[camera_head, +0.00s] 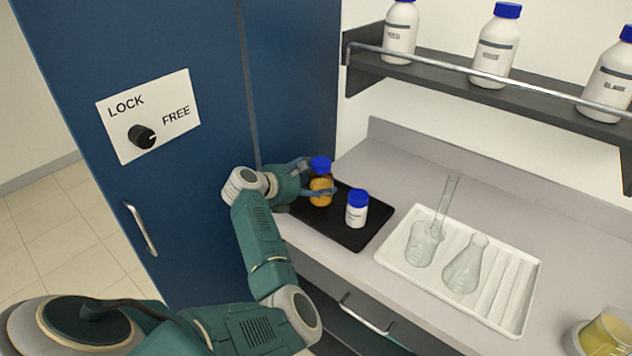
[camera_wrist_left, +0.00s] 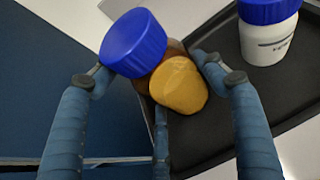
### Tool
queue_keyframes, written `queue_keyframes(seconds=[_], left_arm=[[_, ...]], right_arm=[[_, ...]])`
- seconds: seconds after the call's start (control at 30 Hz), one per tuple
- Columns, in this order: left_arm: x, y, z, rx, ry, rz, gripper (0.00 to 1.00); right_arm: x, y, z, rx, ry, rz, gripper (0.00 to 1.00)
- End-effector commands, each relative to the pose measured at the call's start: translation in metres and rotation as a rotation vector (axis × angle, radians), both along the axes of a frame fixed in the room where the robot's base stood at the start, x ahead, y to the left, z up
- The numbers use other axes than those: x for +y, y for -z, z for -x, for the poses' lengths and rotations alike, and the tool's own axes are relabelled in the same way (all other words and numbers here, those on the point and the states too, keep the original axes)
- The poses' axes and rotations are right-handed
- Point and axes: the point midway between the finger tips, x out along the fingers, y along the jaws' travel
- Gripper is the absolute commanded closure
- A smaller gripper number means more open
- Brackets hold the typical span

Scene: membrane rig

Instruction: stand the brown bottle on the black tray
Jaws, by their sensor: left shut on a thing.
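The brown bottle (camera_head: 319,173) has a blue cap and shows over the far left part of the black tray (camera_head: 328,227). My left gripper (camera_head: 316,180) reaches in from the left, and its fingers are closed around the bottle. In the left wrist view the bottle's blue cap (camera_wrist_left: 134,43) leans to the upper left, with brown body beside it. A rounded orange-yellow patch (camera_wrist_left: 180,85) lies against the bottle; I cannot tell if it is a label or a separate thing. The bottle's base is hidden, so contact with the tray is unclear. My right gripper is out of view.
A white blue-capped bottle (camera_head: 356,209) stands on the black tray, close to the right of my fingers. A white ribbed tray (camera_head: 512,300) with glassware lies further right. A blue cabinet wall (camera_head: 200,60) borders the left; a shelf (camera_head: 460,82) with white bottles hangs above.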

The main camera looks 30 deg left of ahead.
Motion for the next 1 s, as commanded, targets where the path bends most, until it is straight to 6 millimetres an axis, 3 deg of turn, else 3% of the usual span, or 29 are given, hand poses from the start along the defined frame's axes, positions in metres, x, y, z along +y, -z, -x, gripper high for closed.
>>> queue_keyframes(seconds=[0.67,0.7,0.8,1.0], left_arm=[[0.000,0.010,-0.001,-0.004,0.000,-0.001,0.70],[0.001,0.009,-0.001,-0.004,0.000,-0.001,0.26],[0.000,0.009,0.000,-0.003,0.000,-0.001,0.08],[0.000,0.010,0.000,-0.002,0.000,0.000,0.08]], right_arm=[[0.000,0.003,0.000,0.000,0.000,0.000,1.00],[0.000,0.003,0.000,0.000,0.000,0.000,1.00],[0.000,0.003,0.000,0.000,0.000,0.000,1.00],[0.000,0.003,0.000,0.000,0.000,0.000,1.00]])
